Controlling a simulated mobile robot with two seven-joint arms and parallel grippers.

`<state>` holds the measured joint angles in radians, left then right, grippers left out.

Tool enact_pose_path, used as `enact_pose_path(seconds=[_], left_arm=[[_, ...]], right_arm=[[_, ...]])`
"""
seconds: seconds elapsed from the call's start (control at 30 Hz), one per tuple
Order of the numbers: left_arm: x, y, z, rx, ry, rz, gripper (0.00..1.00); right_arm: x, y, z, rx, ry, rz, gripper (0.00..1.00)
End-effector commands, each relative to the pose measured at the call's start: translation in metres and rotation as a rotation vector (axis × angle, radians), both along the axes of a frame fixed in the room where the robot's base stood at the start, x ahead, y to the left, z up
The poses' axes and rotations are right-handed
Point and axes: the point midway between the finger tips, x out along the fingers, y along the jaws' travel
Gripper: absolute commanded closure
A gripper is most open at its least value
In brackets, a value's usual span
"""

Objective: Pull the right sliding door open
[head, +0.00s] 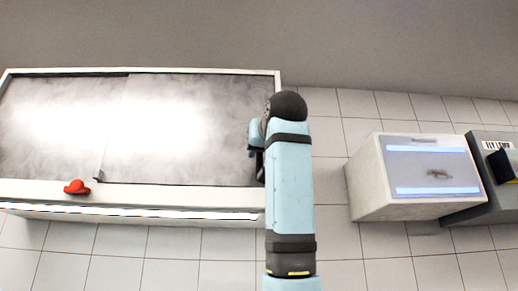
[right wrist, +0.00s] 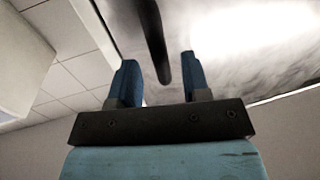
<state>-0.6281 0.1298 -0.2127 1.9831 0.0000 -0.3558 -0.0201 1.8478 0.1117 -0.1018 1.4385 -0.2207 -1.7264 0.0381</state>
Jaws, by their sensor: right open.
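The right sliding door (head: 170,130) is a pale, cloudy, glossy panel on top of a long white cabinet. It meets the left panel (head: 50,125) at a seam and looks closed. My right gripper (head: 256,140) is at the door's right end, partly hidden by my forearm. In the right wrist view its two blue fingers (right wrist: 158,62) are open. A dark bar handle (right wrist: 153,40) on the door reaches down between the fingertips, with gaps showing on both sides. Whether it lies at finger depth I cannot tell. My left gripper is not in view.
A red object (head: 77,187) sits on the cabinet's front rim, near a small dark bracket (head: 97,177) at the seam. A white box with blue light strips (head: 430,172) and a dark grey unit (head: 490,160) stand at the right. Tiled floor (head: 335,205) lies between.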

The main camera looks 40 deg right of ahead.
Motion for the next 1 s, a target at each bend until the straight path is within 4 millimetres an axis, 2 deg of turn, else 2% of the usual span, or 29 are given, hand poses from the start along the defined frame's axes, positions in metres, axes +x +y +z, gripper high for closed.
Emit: enact_pose_path(seconds=[0.07,0.23,0.6,0.8,1.0], left_arm=[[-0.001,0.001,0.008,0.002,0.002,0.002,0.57],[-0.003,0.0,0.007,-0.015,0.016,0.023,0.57],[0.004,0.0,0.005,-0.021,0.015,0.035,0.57],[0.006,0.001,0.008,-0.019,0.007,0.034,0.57],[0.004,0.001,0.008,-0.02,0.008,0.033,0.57]], right_arm=[[0.013,-0.005,0.002,0.0,0.002,-0.001,0.57],[0.029,-0.011,0.001,-0.001,0.001,0.0,0.57],[0.034,-0.012,0.0,-0.001,-0.001,0.0,0.57],[0.033,-0.012,0.0,-0.001,-0.001,0.0,1.0],[0.033,-0.012,0.0,-0.001,-0.001,0.0,1.0]])
